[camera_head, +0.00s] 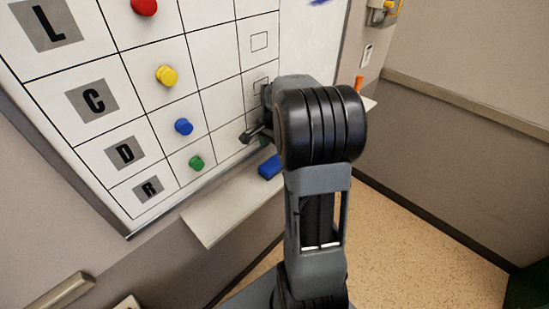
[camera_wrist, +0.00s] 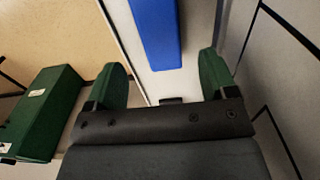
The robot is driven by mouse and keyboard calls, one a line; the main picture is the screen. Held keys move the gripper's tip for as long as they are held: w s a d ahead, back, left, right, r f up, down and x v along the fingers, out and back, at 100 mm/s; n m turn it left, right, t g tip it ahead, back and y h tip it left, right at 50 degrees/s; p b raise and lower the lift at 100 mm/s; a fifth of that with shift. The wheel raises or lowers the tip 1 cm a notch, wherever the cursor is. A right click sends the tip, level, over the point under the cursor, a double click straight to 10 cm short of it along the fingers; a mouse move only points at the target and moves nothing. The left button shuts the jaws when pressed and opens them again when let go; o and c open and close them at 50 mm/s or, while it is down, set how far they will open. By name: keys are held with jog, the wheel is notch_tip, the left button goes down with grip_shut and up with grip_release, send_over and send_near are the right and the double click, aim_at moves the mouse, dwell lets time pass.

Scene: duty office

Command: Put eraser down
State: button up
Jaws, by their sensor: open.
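The blue eraser (camera_head: 270,166) lies on the pale ledge (camera_head: 214,217) under the whiteboard, partly hidden behind my arm in the head view. In the wrist view the eraser (camera_wrist: 157,32) is a long blue block beyond the fingertips, on the ledge (camera_wrist: 200,35). My gripper (camera_head: 258,134) is close to the board, just above the eraser, and is partly hidden by my wrist. In the wrist view my gripper (camera_wrist: 163,75) has its two green-padded fingers spread apart, with nothing between them. The eraser's near end shows clear of both pads.
The whiteboard (camera_head: 225,60) carries red, yellow, blue and green magnets beside lettered cells, close to my gripper. The ledge's left end is bare. A green box (camera_wrist: 40,112) stands on the left in the wrist view. Speckled floor (camera_head: 420,235) is open to the right.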

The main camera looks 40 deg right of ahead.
aim_at(275, 161)
jog(key=s+a+r+n+t, duration=0.2)
jog(key=s+a+r+n, duration=0.2)
jog(key=a+r+n, duration=0.35)
jog(key=s+a+f+n+t, duration=0.1)
jog(key=s+a+n+t, duration=0.1)
jog(key=s+a+n, duration=0.6)
jog(key=s+a, duration=0.1)
jog(key=a, duration=0.2)
